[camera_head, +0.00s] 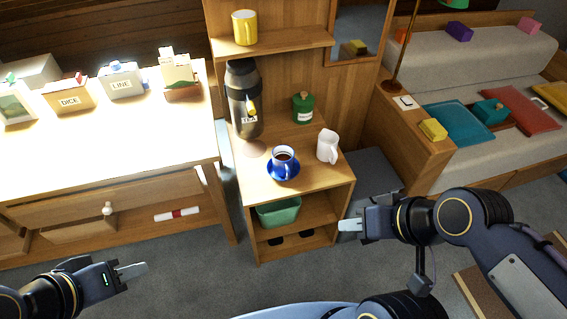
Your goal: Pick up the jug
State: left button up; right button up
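A white jug (327,146) stands upright on the top of the small wooden cabinet (258,182), near its right edge. It is to the right of a blue cup of dark drink (284,161) on a blue saucer. My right gripper (345,227) is below and to the right of the jug in the picture, beside the cabinet's lower right side and clear of the jug. My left gripper (140,270) is low on the left, over the floor and far from the jug. Neither gripper appears to hold anything. The finger gap is not clear on either gripper.
A dark flask labelled TEA (244,97) and a green canister (303,108) stand behind the cup. A yellow mug (245,27) sits on the shelf above. A green bin (279,212) is in the cabinet. A desk (120,150) is left, a sofa (475,90) right.

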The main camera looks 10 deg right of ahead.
aim_at(328, 140)
jog(key=i+l+u, duration=0.2)
jog(key=l+u, duration=0.15)
jog(key=l, duration=0.3)
jog(key=i+l+u, duration=0.1)
jog(key=l+u, duration=0.3)
jog(key=l, duration=0.25)
jog(key=l+u, duration=0.35)
jog(key=l, duration=0.35)
